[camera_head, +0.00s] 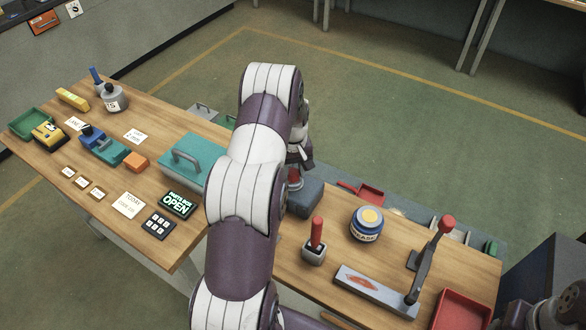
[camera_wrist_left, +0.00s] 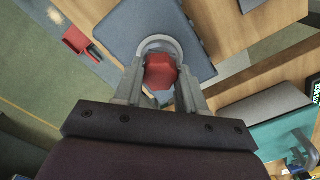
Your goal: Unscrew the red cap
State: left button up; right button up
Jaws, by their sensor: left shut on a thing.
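The red cap (camera_wrist_left: 160,72) sits between the two fingers of my left gripper (camera_wrist_left: 160,84) in the left wrist view. A pale grey ring arcs around its far side. The gripper is shut on the cap, above a blue-grey block (camera_wrist_left: 138,24). In the head view my left gripper (camera_head: 297,160) is partly hidden behind my arm. A bit of the red cap (camera_head: 295,179) shows under it, over the blue-grey block (camera_head: 305,200). The cap's underside and any thread are hidden. My right gripper is in neither view.
A blue grease jar (camera_head: 366,226), a red-handled tool in a holder (camera_head: 314,251) and a red-knobbed lever (camera_head: 430,262) stand on the right of the wooden table. A teal box with a handle (camera_head: 194,158) lies left of my arm. A red tray (camera_head: 462,312) is at the front right.

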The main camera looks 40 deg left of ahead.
pick_arm(q)
jog(key=n, duration=0.7)
jog(key=shift+n+p, duration=0.35)
jog(key=shift+n, duration=0.35)
jog(key=o, duration=1.6)
jog(key=shift+o, duration=0.2)
